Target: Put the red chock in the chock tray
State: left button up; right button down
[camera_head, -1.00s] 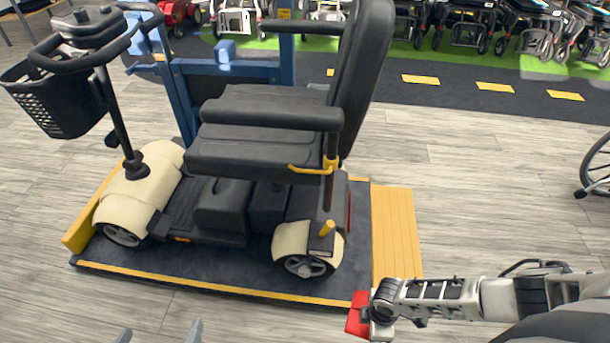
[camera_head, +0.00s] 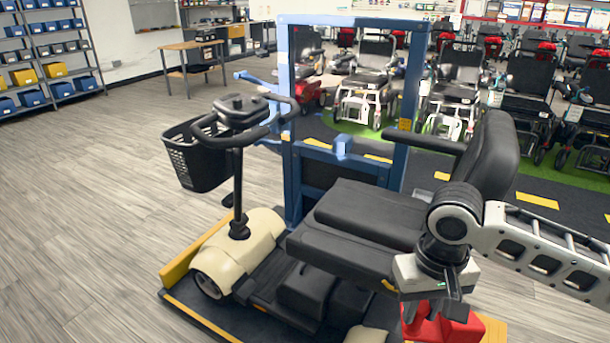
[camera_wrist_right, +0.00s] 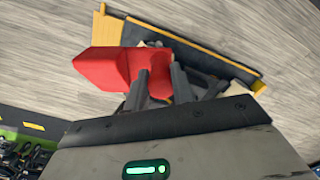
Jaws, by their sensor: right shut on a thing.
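My right gripper (camera_head: 432,308) is shut on the red chock (camera_head: 455,328) and holds it up in front of the scooter's seat end, at the lower right of the head view. In the right wrist view the chock (camera_wrist_right: 105,66) sits between the two fingers of my right gripper (camera_wrist_right: 158,88), its bulk sticking out to the left. No chock tray can be made out in these views. My left gripper is not in view.
A cream and black scooter (camera_head: 236,262) with a basket stands on a low platform with yellow edges (camera_head: 180,262). A blue frame (camera_head: 292,130) rises behind it. Wheelchairs (camera_head: 366,85) line the back. Shelves (camera_head: 50,60) and a table (camera_head: 192,46) stand far left. The left floor is clear.

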jog(key=shift+m, duration=0.5)
jog(key=r, duration=0.1)
jog(key=s+r, duration=0.1)
jog(key=r, duration=0.3)
jog(key=shift+s+d, duration=0.2)
jog(key=shift+d, duration=0.05)
jog(key=shift+f, duration=0.2)
